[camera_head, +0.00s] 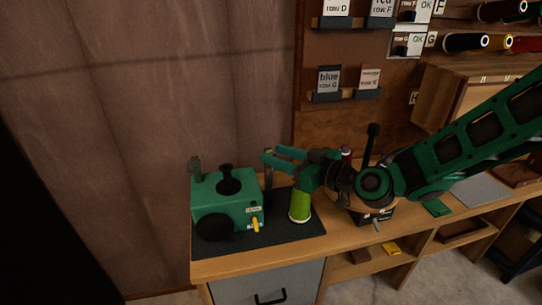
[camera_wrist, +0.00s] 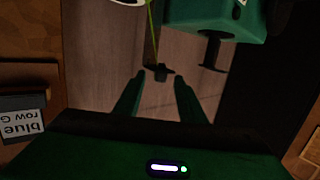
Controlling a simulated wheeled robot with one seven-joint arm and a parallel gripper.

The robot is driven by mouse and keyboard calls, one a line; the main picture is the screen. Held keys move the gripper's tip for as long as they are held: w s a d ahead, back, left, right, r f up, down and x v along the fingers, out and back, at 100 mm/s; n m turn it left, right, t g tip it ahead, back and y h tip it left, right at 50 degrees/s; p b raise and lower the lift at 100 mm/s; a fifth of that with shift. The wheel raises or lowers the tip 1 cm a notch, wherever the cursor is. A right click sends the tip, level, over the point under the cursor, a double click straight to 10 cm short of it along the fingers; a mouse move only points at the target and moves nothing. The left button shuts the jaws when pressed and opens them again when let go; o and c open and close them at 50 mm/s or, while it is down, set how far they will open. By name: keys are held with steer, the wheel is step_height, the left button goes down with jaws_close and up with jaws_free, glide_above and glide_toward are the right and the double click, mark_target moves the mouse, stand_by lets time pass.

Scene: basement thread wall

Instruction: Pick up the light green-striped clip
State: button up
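My gripper (camera_head: 270,154) is open and reaches left above the dark mat, beside the green machine. In the wrist view its two fingers (camera_wrist: 160,76) stand apart. A small dark clip-like piece (camera_wrist: 160,72) shows between or just beyond the fingertips, at the end of a dark upright post (camera_head: 268,178). A thin light green thread (camera_wrist: 153,35) runs to it. I cannot make out a stripe on this piece, nor whether the fingers touch it.
The green machine (camera_head: 228,200) with a black knob and yellow lever stands left on the dark mat (camera_head: 275,236). A lime-green cone (camera_head: 300,207) stands below my gripper. Labelled holders (camera_head: 328,84) hang on the wall board behind. Small items lie on the bench (camera_head: 345,247) to the right.

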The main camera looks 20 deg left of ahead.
jaws_close()
